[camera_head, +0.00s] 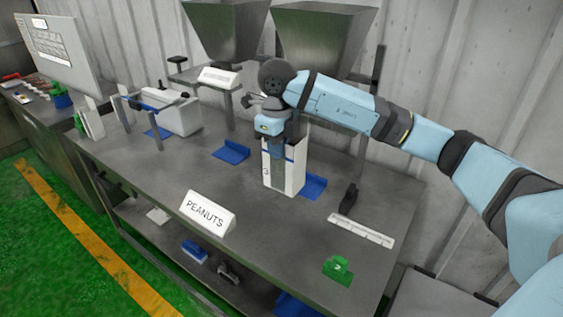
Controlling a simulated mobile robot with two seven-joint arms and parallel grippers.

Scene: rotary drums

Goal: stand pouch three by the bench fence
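A tall white pouch (275,175) with a "3" on its face and a dark blue band near its top stands upright at the middle of the metal bench (170,165). My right gripper (275,143) points down at the top of this pouch, with its fingers at the pouch's upper edge. The fingers are small and dark, so I cannot tell whether they are shut on it. Which part is the bench fence is not clear to me. My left gripper is not in view.
A PEANUTS sign (206,213) stands at the front edge. A white strip (361,231) and a green block (338,269) lie on the right. Two metal hoppers (325,35) hang behind.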

